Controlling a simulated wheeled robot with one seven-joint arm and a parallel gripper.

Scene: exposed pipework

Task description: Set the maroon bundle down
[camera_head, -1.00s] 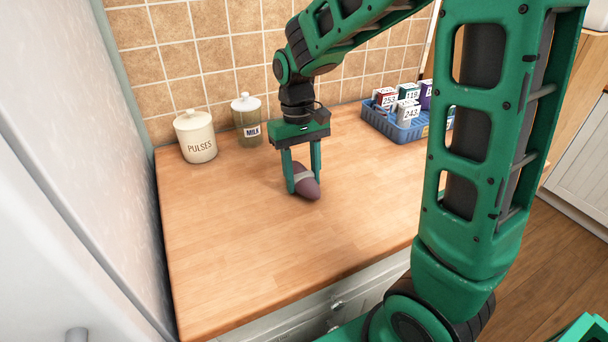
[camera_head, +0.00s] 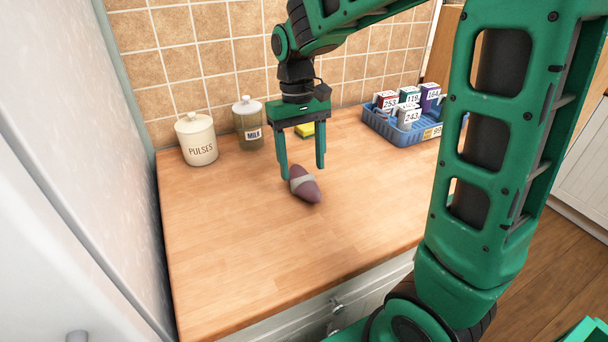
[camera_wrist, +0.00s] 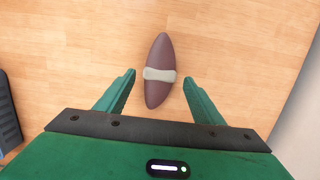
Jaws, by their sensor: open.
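The maroon bundle (camera_head: 304,188) is spindle-shaped with a pale band around its middle. It lies on the wooden worktop (camera_head: 240,240). In the wrist view the bundle (camera_wrist: 158,90) lies between and a little beyond the fingertips, with a gap on each side. My gripper (camera_head: 303,172) is open and empty, its fingers apart. In the head view it stands just above and behind the bundle. In the wrist view my gripper (camera_wrist: 158,76) shows both green fingers spread.
A cream PULSES jar (camera_head: 196,140) and a MILK jar (camera_head: 248,124) stand at the back left. A yellow item (camera_head: 305,130) lies behind the gripper. A blue basket (camera_head: 404,132) with several numbered boxes is at the back right. The front worktop is clear.

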